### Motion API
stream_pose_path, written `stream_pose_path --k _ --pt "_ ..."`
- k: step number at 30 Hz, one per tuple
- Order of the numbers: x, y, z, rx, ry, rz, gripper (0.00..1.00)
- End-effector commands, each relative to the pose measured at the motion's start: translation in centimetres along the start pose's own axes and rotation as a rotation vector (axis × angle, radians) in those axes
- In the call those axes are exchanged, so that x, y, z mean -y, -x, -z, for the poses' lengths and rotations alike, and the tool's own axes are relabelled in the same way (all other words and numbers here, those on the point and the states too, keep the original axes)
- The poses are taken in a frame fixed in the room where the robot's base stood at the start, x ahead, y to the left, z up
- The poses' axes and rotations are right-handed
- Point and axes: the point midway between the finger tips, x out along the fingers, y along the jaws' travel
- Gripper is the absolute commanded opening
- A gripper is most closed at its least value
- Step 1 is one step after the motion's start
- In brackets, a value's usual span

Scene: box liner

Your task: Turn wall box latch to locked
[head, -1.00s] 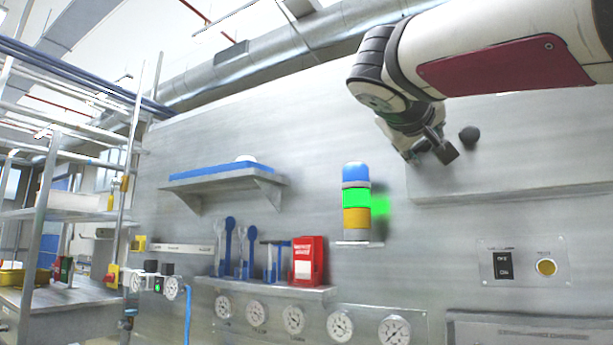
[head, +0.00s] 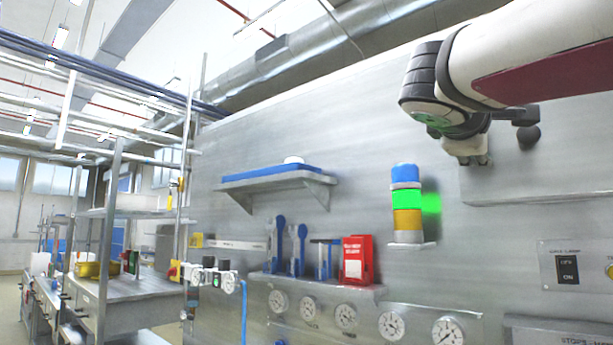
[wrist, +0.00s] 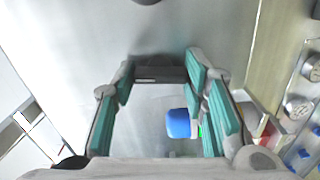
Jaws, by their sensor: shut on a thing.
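In the wrist view my gripper (wrist: 160,72) has its teal-padded fingers either side of a short dark grey bar (wrist: 160,74), and is shut on it. The bar appears to be the latch handle. In the head view my gripper (head: 468,153) is at the upper right, against the metal wall and partly hidden behind my arm. A dark round knob (head: 528,136) shows just right of it; I cannot tell whether it belongs to the latch. Any lock marking is not readable.
A signal tower (head: 406,205) with blue, green and amber sections stands below left of my gripper. A shelf (head: 275,186) with a blue tray, a red box (head: 357,260) and several gauges (head: 391,325) are farther left. A switch panel (head: 580,272) is lower right.

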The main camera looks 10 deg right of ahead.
Motion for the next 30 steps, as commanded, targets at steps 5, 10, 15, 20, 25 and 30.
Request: stream_pose_path --k 5,10,15,20,25,30 --pt "-0.09 0.03 0.05 -0.002 0.081 -0.001 0.12" --pt "-0.08 0.02 0.07 -0.002 0.124 -0.002 0.12" --pt "-0.05 0.01 0.09 -0.003 0.139 -0.002 0.12" --pt "-0.03 0.0 0.1 -0.003 0.142 -0.002 0.12" --pt "-0.02 0.0 0.1 -0.003 0.141 -0.002 0.12" --pt "-0.01 0.0 0.08 -0.002 0.141 -0.001 0.6"
